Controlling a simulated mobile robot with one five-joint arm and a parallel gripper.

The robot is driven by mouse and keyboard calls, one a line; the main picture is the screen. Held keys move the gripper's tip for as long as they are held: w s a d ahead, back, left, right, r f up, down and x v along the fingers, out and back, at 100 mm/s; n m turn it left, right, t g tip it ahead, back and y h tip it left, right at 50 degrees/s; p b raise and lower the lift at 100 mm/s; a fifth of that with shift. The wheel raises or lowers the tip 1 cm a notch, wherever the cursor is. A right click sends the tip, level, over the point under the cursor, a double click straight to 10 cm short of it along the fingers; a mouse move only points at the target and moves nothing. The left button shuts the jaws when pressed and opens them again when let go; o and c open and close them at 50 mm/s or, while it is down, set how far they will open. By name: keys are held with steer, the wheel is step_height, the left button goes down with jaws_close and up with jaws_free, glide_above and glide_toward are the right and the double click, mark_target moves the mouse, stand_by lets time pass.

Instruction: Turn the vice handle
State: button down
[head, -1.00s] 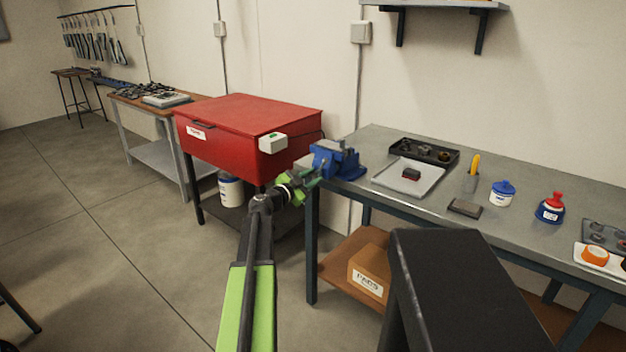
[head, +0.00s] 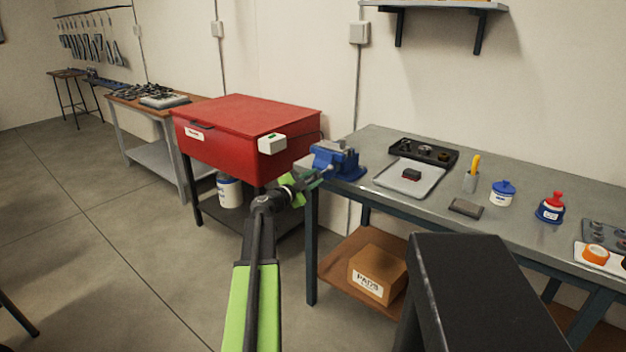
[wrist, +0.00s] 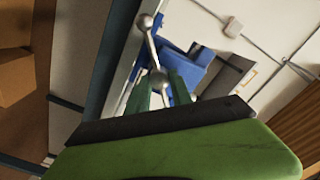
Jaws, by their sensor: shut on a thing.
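A blue vice (head: 340,161) is mounted at the left corner of the grey workbench, and it also shows in the wrist view (wrist: 190,68). Its metal handle (wrist: 151,46) is a bar with a ball at its upper end, running tilted down toward a rounded metal piece between my fingers. My gripper (wrist: 163,88) has its green fingers shut on the handle, one finger on each side. In the head view my gripper (head: 311,181) is at the vice's front left, where the handle is mostly hidden.
The workbench (head: 410,208) holds a tray (head: 408,178), a black parts tray (head: 424,152), a blue-lidded jar (head: 503,194) and a red-topped bottle (head: 551,208). A red cabinet (head: 245,130) stands left of the vice. A cardboard box (head: 377,273) sits on the lower shelf.

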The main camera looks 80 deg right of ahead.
steer(key=shift+w+d+r, duration=0.1)
steer(key=c, duration=1.1)
jaws_free()
steer(key=shift+c, duration=0.2)
steer(key=v, duration=1.7)
steer(key=shift+a, duration=0.25)
steer(key=shift+w, duration=0.1)
